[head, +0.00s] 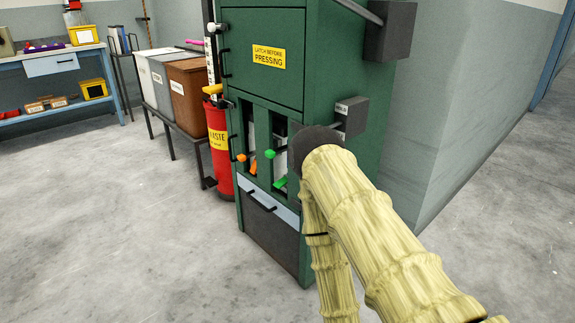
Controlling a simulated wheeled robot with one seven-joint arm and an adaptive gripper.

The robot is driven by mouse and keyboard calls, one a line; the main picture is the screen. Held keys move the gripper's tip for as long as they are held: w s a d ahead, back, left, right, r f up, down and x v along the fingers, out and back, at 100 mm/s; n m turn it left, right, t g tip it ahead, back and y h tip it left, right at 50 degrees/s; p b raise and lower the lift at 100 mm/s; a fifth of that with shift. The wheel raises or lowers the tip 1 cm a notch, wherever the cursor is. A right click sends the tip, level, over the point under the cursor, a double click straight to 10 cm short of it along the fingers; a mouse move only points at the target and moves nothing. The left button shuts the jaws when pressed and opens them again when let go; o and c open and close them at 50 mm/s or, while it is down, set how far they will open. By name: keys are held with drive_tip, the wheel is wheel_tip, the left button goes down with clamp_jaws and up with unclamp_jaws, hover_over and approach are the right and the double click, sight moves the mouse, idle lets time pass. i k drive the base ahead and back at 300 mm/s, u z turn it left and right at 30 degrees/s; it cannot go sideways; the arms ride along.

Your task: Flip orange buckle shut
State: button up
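The orange buckle (253,168) is on the front of the green press cabinet (262,88), at the left opening below the upper door. A small orange piece sticks out at its upper left and another orange part hangs lower. It is too small to tell exactly how the parts sit or whether they touch. My arm comes in from the lower right and covers the right part of the cabinet front. My gripper is not visible, so its state and its distance from the buckle do not show.
Green buckle parts (280,182) sit at the right opening, near my arm. Lidded bins (188,88) and a workbench (55,62) stand farther left. The floor (110,225) in front is clear.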

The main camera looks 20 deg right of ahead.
sight(253, 170)
drive_tip(key=i, duration=0.85)
drive_tip(key=u, duration=0.6)
